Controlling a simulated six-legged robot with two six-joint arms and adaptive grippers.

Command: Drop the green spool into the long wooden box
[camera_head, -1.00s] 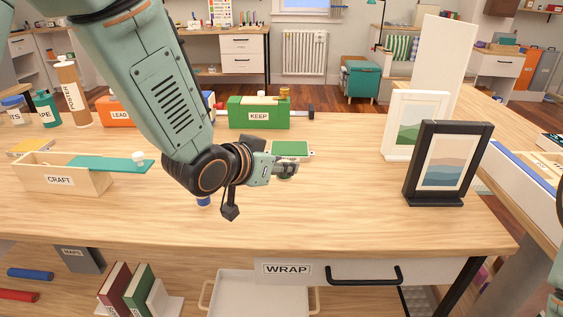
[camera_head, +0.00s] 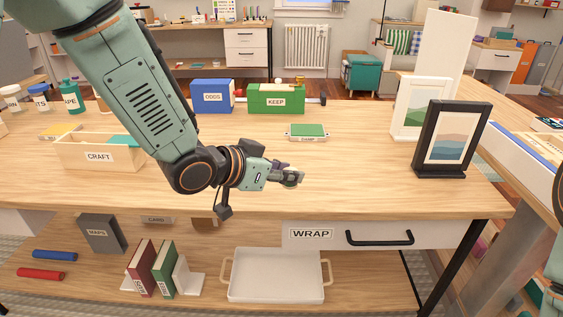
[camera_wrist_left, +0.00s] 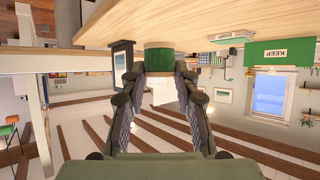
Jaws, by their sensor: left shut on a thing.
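The green spool (camera_wrist_left: 160,58) shows between the fingertips of my left gripper (camera_wrist_left: 158,76) in the left wrist view. In the head view my left gripper (camera_head: 290,178) is above the middle of the table, shut, and the spool is hardly visible there. The long wooden box (camera_head: 92,158), labelled CRAFT, stands open-topped at the table's left, well left of the gripper. A teal piece (camera_head: 124,141) lies at its right end, partly hidden behind my left arm. My right gripper is out of view; only a bit of my right arm shows at the right edge.
A blue ODDS box (camera_head: 212,96) and a green KEEP box (camera_head: 276,98) stand at the back edge. Picture frames (camera_head: 452,139) stand at the right. The table's front middle is clear.

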